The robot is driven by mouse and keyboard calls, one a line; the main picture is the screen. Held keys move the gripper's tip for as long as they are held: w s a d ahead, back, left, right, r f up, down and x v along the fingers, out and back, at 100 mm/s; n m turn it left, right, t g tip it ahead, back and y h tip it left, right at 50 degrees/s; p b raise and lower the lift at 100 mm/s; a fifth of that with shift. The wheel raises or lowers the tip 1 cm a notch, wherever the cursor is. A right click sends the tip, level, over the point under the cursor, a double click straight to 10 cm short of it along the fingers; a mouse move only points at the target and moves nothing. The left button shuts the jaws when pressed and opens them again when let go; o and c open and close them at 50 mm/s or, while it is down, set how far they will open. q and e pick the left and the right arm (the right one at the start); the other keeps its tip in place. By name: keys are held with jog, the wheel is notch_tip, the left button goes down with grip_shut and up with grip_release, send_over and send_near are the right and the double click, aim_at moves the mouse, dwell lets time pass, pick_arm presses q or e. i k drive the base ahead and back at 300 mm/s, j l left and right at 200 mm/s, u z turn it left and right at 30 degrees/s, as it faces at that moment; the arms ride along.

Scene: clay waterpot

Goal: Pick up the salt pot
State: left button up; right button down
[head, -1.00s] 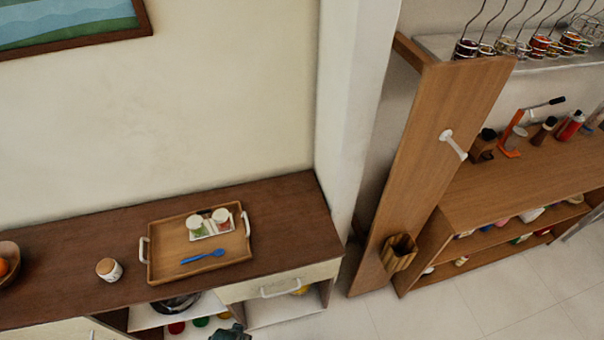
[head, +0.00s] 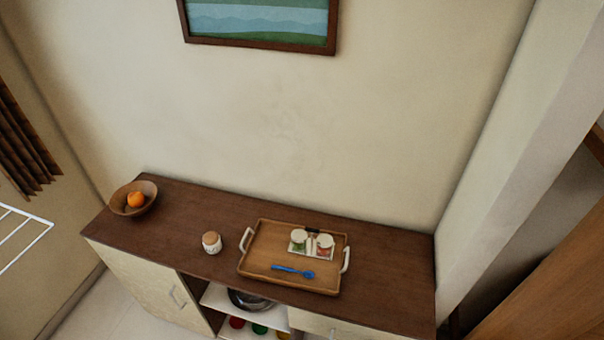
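A small white pot with a brown lid (head: 212,243) stands upright on the dark wooden sideboard (head: 380,245), left of a wooden tray. It looks like the salt pot; its dark marking is too small to read. The tray (head: 256,275) has white handles. It holds a white holder (head: 312,252) with two white-lidded jars, and a blue spoon (head: 292,271). Neither of my grippers is in view.
A wooden bowl (head: 120,201) with an orange (head: 136,199) stands at the sideboard's left end. A white wire rack (head: 22,238) is at the far left. Open shelves below hold a metal bowl (head: 250,300) and coloured items. A wall (head: 530,170) is at right.

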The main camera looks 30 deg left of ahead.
aim_at(213, 243)
jog(key=u, duration=2)
